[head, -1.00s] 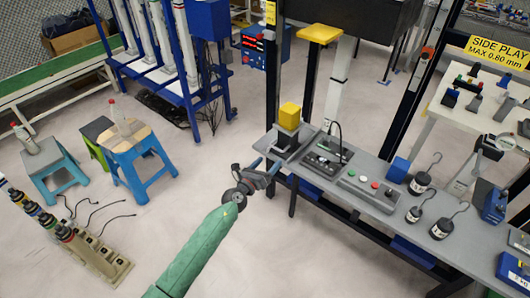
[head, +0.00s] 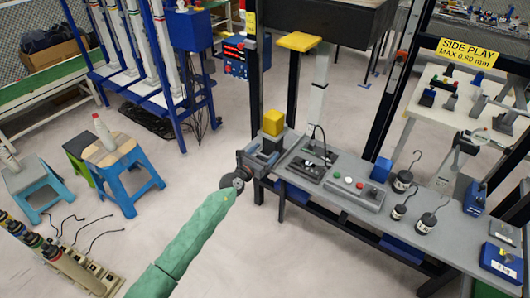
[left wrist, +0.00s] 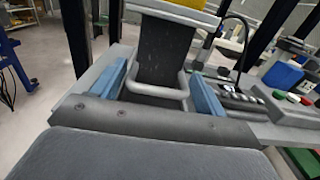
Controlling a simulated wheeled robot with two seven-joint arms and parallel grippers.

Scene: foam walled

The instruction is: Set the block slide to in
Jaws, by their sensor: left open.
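The block slide (head: 269,141) is a dark block with a yellow block (head: 273,122) on top, at the left end of the grey bench. In the left wrist view the dark slide (left wrist: 163,52) has a grey bar handle (left wrist: 158,91) on its near face. My left gripper (head: 259,160) is at that end of the bench, in front of the slide. In the left wrist view its blue fingers (left wrist: 160,88) are open, one on each side of the handle. I cannot tell whether they touch it. My right gripper is not in view.
On the bench to the right are a black fixture (head: 310,163), a button panel (head: 352,192), a blue block (head: 381,169) and several hooked weights (head: 402,181). A dark upright post (head: 255,100) stands behind the slide.

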